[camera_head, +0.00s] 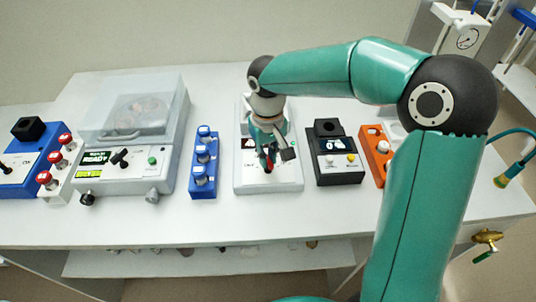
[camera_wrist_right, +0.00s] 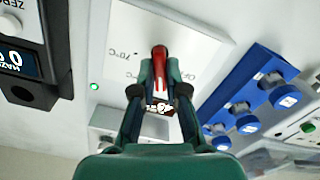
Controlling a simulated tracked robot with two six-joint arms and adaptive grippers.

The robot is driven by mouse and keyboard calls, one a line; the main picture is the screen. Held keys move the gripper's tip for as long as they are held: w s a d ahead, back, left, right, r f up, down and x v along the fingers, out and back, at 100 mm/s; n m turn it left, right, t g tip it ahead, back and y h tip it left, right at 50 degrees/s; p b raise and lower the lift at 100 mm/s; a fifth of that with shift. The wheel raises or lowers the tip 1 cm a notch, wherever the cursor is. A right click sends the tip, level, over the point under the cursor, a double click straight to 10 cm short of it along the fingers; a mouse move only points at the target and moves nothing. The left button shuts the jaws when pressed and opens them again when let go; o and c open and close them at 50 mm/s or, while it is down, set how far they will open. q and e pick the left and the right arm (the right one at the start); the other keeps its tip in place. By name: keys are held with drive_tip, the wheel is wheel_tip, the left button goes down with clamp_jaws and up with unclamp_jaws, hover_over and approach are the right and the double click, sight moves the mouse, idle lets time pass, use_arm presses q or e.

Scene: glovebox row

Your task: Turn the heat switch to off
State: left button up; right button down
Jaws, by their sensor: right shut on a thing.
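The heat switch is a red lever (camera_wrist_right: 159,60) on the sloped front of a white heater unit (camera_head: 287,182). In the right wrist view the printed mark 70°C is left of the lever and OFF is right of it, both upside down. My right gripper (camera_head: 267,160) reaches down over the unit's front. In the right wrist view its fingers (camera_wrist_right: 160,82) are shut on the red lever, one on each side. The lever's pivot is partly hidden between the fingers. A green lamp (camera_wrist_right: 94,86) glows on the unit. My left gripper is not in view.
A blue rack of capped vials (camera_head: 203,167) stands close left of the heater, and a black balance-like device (camera_head: 335,172) close right. Farther left is a clear-lidded centrifuge (camera_head: 132,133); an orange rack (camera_head: 374,154) is at right. The white bench's front strip (camera_head: 220,223) is clear.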

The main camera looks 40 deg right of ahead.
drive_tip(key=n, duration=0.4)
drive_tip(key=shift+n, duration=0.3)
drive_tip(key=n+p, duration=0.1)
drive_tip(key=n, duration=0.3)
idle(0.7)
drive_tip(key=c, duration=1.2)
unclamp_jaws()
wheel_tip(320, 180, up, 12)
